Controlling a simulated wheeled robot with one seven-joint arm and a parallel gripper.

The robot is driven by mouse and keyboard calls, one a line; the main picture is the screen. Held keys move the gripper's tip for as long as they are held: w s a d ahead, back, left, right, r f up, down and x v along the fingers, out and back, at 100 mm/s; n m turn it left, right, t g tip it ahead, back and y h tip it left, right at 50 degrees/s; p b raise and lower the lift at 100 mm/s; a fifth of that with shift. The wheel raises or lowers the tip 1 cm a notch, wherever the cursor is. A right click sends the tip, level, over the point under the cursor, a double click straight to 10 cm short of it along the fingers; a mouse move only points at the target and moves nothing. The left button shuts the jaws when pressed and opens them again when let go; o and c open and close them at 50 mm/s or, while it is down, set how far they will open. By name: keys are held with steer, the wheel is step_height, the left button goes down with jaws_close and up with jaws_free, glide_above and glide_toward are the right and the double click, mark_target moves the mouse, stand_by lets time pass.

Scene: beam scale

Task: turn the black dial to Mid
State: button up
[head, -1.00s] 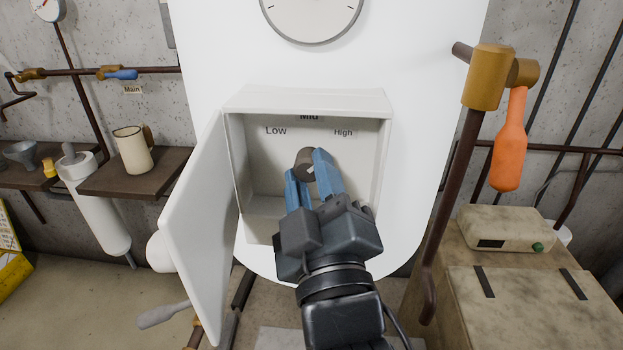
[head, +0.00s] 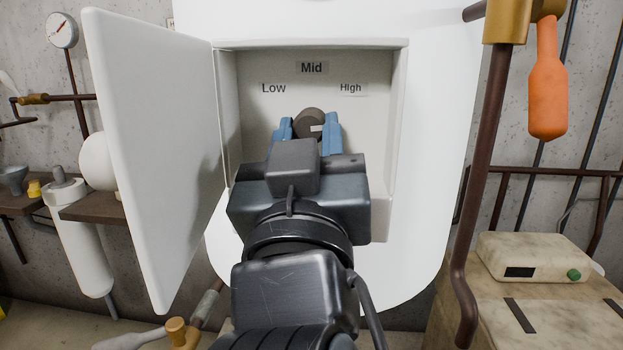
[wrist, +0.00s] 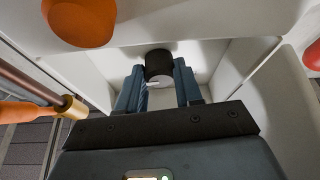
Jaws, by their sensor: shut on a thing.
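The black dial (head: 309,121) sits on the back wall of an open white box, below the labels Low (head: 273,88), Mid (head: 312,68) and High (head: 351,88). A white mark shows on the dial's face, toward its right side in the head view. My gripper (head: 307,133) reaches into the box with its blue fingers on either side of the dial, shut on it. In the wrist view the dial (wrist: 159,68) sits between the fingertips of my gripper (wrist: 160,85). Part of the dial is hidden by the fingers.
The box's white door (head: 155,150) stands open on the left. A brown pipe (head: 484,160) and an orange handle (head: 547,85) are on the right. A beige device (head: 533,256) with a green knob stands at the lower right. The box walls lie close around my gripper.

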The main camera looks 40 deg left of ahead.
steer(key=shift+f+m+h+b, duration=0.2)
steer(key=shift+m+h+b, duration=0.2)
steer(key=shift+m+b, duration=0.4)
steer(key=shift+r+m+t, duration=0.1)
steer(key=shift+m+t, duration=0.2)
steer(key=o, duration=1)
steer(key=shift+o, duration=0.2)
steer(key=shift+s, duration=0.1)
steer(key=b+v, duration=0.1)
steer(key=v, duration=0.6)
steer(key=shift+s+d, duration=0.15)
steer(key=shift+s, duration=0.1)
